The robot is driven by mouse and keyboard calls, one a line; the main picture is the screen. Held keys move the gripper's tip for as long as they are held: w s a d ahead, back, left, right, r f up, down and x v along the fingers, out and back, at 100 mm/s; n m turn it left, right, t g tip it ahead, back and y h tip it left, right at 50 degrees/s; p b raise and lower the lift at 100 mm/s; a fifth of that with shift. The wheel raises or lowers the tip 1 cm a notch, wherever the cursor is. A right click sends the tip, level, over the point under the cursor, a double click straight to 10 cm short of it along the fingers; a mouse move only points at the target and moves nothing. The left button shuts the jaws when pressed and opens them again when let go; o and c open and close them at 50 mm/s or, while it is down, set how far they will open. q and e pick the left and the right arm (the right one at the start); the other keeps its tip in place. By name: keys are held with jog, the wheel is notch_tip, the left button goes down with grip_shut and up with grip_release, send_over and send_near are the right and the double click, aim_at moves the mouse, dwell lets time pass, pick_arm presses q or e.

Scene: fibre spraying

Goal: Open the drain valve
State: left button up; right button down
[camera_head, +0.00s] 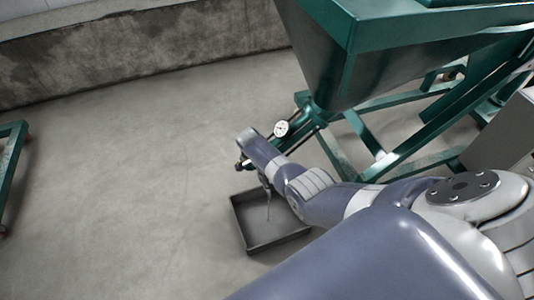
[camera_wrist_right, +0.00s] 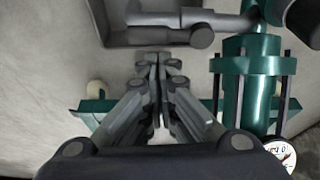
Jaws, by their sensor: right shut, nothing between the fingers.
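The green hopper's outlet pipe (camera_wrist_right: 258,75) has a flange with dark bolts in the right wrist view. Dark grey valve parts, a horizontal bar with a rounded end (camera_wrist_right: 200,38), sit at its upper end. My right gripper (camera_wrist_right: 157,58) is shut and empty, its fingertips just below this bar in the picture; I cannot tell if they touch. In the head view my right arm covers most of the valve and the fingers. A thin streak (camera_head: 268,208) shows above the dark tray (camera_head: 240,226); I cannot tell what it is. My left gripper is not in view.
A round white gauge (camera_head: 281,128) is beside the pipe, close to my right wrist. The green hopper (camera_head: 330,60) and its frame (camera_head: 405,155) fill the right. A green frame (camera_head: 12,165) stands at the far left. The concrete floor between is clear.

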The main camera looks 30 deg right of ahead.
jog(key=v, duration=1.1)
jog(key=shift+s, duration=0.1)
